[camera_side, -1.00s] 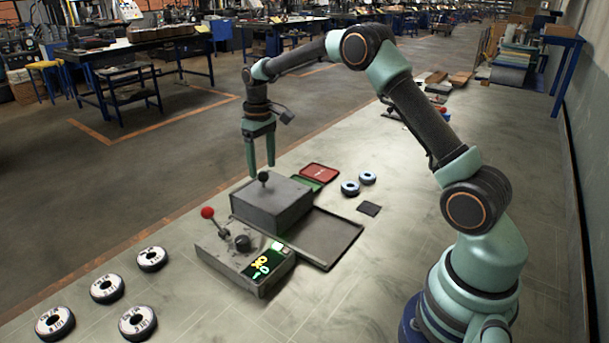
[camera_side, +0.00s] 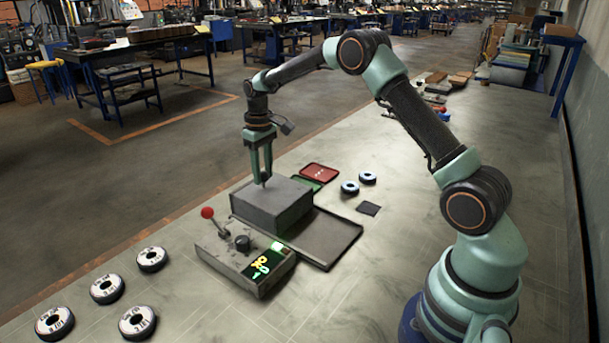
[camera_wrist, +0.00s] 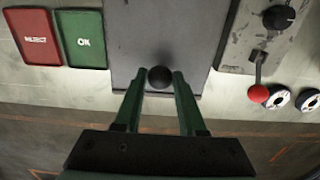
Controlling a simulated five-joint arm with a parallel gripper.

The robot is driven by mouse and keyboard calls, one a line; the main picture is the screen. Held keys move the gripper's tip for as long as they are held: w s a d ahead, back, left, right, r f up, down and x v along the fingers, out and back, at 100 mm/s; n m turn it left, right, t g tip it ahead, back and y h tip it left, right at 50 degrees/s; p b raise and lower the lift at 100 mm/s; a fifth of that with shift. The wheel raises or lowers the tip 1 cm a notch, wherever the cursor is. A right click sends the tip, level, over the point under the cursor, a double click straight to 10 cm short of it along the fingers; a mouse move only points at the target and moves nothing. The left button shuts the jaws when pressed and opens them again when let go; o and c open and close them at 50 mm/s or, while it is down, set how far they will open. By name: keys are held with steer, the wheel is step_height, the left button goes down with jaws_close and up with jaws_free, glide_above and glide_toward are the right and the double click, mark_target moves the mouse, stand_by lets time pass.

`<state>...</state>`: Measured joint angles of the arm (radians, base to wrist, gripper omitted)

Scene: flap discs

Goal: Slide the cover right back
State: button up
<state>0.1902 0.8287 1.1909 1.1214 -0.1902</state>
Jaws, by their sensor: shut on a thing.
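The cover is a grey box-like block (camera_side: 272,207) with a round black knob (camera_wrist: 160,77) on top. It sits over the left part of a flat dark tray or rail plate (camera_side: 335,238). My gripper (camera_side: 264,181) is down on top of the cover, its fingers on either side of the knob. In the wrist view my gripper (camera_wrist: 161,80) is shut on the knob. The knob is mostly hidden by the fingers in the side view. What lies under the cover is hidden.
A control box (camera_side: 245,258) with a red-balled lever (camera_side: 208,213) and lit display stands close in front. Red (camera_side: 319,172) and green (camera_wrist: 81,38) trays lie behind. Two discs (camera_side: 350,188) and a dark square (camera_side: 368,208) lie right; several discs lie front left.

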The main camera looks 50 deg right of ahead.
steer(key=shift+s, duration=7.05)
steer(key=o, duration=1)
step_height(320, 180, up, 8)
steer(key=s+a+r+t, duration=0.5)
steer(key=s+a+r, duration=0.2)
steer(key=s+a, duration=0.2)
steer(key=shift+s+a+t, duration=0.15)
steer(key=shift+a+t, duration=0.15)
steer(key=shift+a, duration=0.2)
